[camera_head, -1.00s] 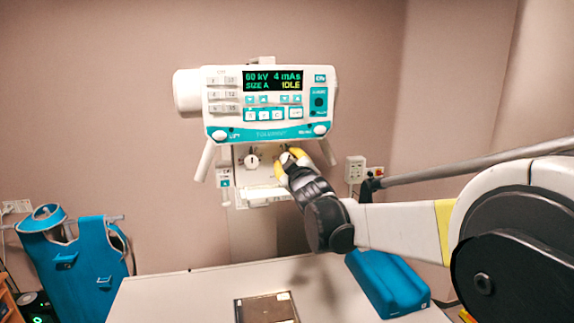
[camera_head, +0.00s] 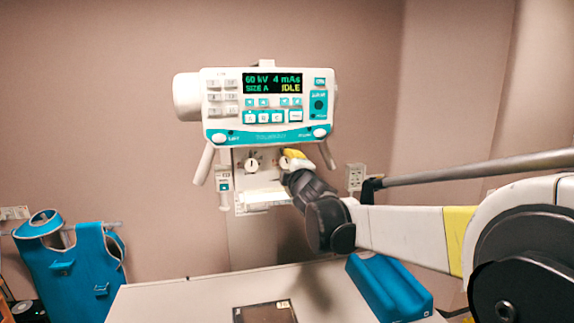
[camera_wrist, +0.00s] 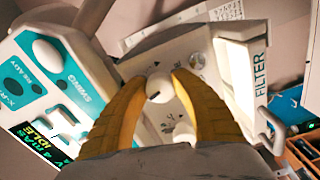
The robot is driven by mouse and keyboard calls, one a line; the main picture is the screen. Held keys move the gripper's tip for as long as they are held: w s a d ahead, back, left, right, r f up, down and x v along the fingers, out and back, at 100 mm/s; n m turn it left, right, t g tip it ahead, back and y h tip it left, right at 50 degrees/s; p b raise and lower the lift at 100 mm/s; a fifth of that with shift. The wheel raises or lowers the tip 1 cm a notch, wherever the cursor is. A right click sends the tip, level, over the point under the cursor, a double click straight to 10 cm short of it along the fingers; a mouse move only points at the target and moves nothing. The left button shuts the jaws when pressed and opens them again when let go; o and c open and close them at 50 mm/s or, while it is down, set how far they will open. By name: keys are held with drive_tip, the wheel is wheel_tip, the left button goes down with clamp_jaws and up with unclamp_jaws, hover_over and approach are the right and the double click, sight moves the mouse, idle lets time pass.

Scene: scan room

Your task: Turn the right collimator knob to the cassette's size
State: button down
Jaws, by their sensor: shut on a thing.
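The white collimator head (camera_head: 262,182) hangs under the console, with two white knobs on its front. The left knob (camera_head: 252,163) is free. The right knob (camera_head: 283,162) is partly covered by my gripper (camera_head: 291,158). In the wrist view, my yellow fingers (camera_wrist: 158,90) are closed around the sides of the white right knob (camera_wrist: 158,82); its small dark mark shows. The cassette (camera_head: 265,312) lies on the table, cut by the lower edge. The console display (camera_head: 272,83) reads 60 kV, 4 mAs, SIZE A, IDLE.
A white table (camera_head: 190,300) spans the front. A blue wedge block (camera_head: 388,288) lies at its right. A blue apron (camera_head: 72,262) hangs at the left. A panel marked FILTER (camera_wrist: 258,75) stands close beside my fingers in the wrist view.

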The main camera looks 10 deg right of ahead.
idle(0.4)
drive_tip(key=c, duration=1)
unclamp_jaws()
